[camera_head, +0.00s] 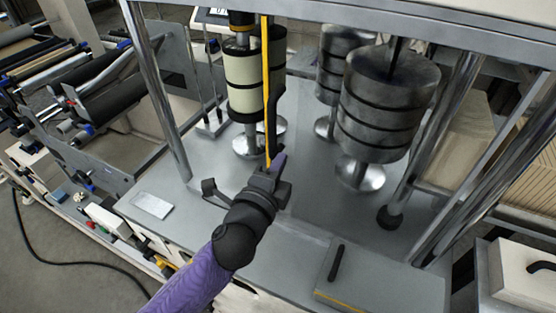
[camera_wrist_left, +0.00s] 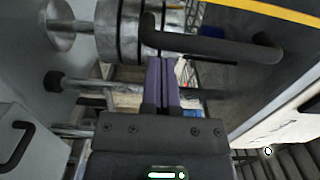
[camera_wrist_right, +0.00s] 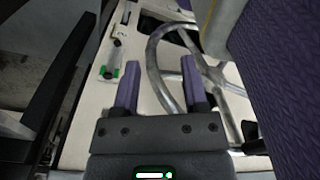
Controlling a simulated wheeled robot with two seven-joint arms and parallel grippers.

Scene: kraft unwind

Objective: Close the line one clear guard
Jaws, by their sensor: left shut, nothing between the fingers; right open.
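The clear guard shows nearly edge-on in the head view, as an upright yellow-edged strip (camera_head: 266,90) in front of the rollers. Its dark bar handle (camera_head: 273,115) runs beside the yellow edge. In the left wrist view the handle (camera_wrist_left: 225,48) crosses the upper middle, with the yellow edge (camera_wrist_left: 255,14) above it. My left gripper (camera_head: 276,164) is shut and empty at the handle's lower end; whether it touches cannot be told. My right gripper (camera_wrist_right: 159,72) is open and empty in the right wrist view; it is outside the head view.
Cream rolls (camera_head: 243,80) and stacked metal rollers (camera_head: 388,100) stand behind the guard on a grey deck. Chrome posts (camera_head: 160,95) flank them. A grey lid with a dark handle (camera_head: 336,262) lies at the front. A handwheel (camera_wrist_right: 155,60) is close to my right gripper.

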